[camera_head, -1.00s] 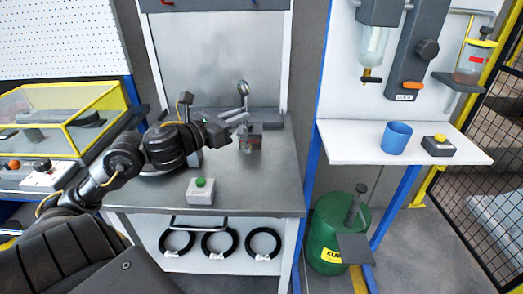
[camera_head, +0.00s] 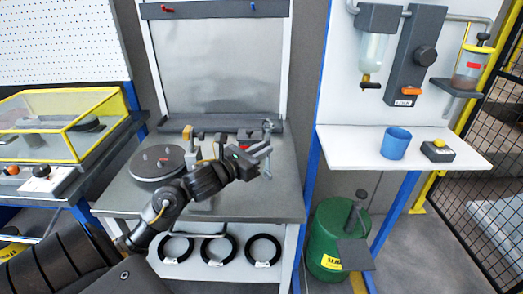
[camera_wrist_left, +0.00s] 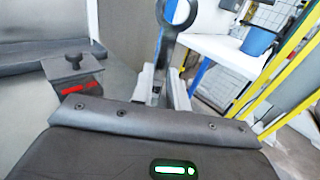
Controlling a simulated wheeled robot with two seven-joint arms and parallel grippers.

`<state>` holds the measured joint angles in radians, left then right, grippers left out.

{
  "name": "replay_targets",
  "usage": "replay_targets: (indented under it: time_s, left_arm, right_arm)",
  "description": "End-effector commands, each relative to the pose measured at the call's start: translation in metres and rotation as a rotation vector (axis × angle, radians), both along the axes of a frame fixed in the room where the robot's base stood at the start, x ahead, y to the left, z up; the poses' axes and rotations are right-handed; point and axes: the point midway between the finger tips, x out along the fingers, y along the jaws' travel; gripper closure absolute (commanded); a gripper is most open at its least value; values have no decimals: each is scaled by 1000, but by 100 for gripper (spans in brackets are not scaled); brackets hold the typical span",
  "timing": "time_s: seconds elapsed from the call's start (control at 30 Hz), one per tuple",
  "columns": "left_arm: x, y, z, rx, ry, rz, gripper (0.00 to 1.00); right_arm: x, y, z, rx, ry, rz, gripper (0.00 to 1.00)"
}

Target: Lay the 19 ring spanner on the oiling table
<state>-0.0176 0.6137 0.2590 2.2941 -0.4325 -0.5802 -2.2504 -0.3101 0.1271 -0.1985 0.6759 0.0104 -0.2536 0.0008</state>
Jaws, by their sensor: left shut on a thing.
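My left gripper (camera_head: 262,154) is shut on the ring spanner (camera_head: 267,130), which it holds up over the right part of the grey workbench. In the left wrist view the spanner (camera_wrist_left: 177,14) stands up between the fingers (camera_wrist_left: 160,88), its dark ring end at the top of the picture. Its size marking cannot be read. The oiling table (camera_head: 345,150) is the white shelf to the right, apart from the gripper; it also shows in the left wrist view (camera_wrist_left: 222,50). My right gripper is not in view.
On the oiling table stand a blue cup (camera_head: 396,143) and a yellow-button box (camera_head: 440,151); its left part is bare. A dispenser (camera_head: 372,50) hangs above. A blue post (camera_head: 311,165) separates it from the workbench (camera_head: 285,195). A green drum (camera_head: 325,240) stands below.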

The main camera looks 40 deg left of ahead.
Motion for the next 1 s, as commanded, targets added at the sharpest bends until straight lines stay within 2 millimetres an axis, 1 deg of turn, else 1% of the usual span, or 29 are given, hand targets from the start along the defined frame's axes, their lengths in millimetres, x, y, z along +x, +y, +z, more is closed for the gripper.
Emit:
replay_targets:
  time_s: [0.2,0.4,0.43,0.57,0.83,0.97,1.0]
  left_arm:
    - [0,0,1,1,-2,0,100]
    - [0,0,-4,2,-2,0,100]
    - [0,0,-3,1,-1,0,80]
    - [0,0,-3,1,0,0,63]
    - [0,0,-2,1,0,1,62]
    - [0,0,4,0,0,1,62]
    - [-6,2,-1,2,1,1,62]
  right_arm:
    - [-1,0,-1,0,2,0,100]
    - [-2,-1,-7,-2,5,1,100]
    - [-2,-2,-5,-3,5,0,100]
    - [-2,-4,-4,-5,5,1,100]
    - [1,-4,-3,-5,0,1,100]
    - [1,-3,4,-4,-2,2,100]
    - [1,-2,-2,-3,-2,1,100]
